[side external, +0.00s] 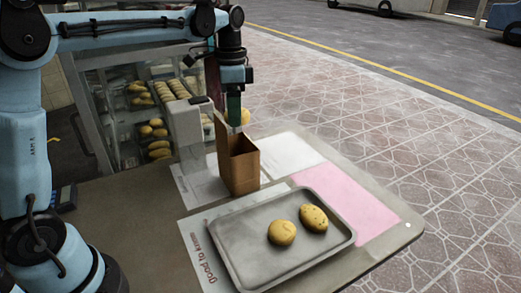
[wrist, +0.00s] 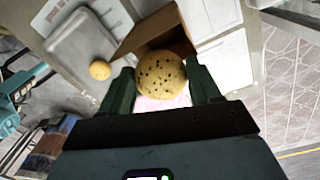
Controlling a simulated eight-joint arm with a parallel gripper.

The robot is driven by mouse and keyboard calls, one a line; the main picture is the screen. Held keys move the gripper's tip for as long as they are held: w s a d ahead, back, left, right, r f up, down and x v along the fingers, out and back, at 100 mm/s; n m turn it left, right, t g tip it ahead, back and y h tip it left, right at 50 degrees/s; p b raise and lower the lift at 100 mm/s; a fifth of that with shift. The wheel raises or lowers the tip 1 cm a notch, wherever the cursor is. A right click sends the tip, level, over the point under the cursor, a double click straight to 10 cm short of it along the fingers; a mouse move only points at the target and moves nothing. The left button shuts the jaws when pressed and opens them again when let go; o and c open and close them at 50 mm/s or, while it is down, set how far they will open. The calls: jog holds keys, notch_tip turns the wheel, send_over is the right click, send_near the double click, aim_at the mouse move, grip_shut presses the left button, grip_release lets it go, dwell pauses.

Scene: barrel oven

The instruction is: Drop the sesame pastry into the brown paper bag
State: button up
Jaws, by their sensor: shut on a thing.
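My gripper (side external: 236,112) is shut on a round golden pastry dotted with dark seeds (wrist: 160,74), held between its two green fingers in the wrist view. In the side view only part of this sesame pastry (side external: 246,117) shows beside the fingers. The brown paper bag (side external: 241,170) stands upright and open-topped, close below my gripper. In the wrist view the bag (wrist: 150,34) lies behind the held pastry, which hides part of its opening.
A grey metal tray (side external: 235,255) in front of the bag holds two pastries, a plainer one (side external: 281,232) and a speckled one (side external: 313,218). A white machine (side external: 188,128) stands close left of the bag. A glass case with baked goods (side external: 130,110) is behind.

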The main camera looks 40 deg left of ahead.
jog(key=shift+f, duration=2.9)
jog(key=o, duration=1.1)
notch_tip(320, 180, up, 12)
jog(key=shift+w+a+r, duration=0.1)
jog(key=shift+w+a, duration=0.05)
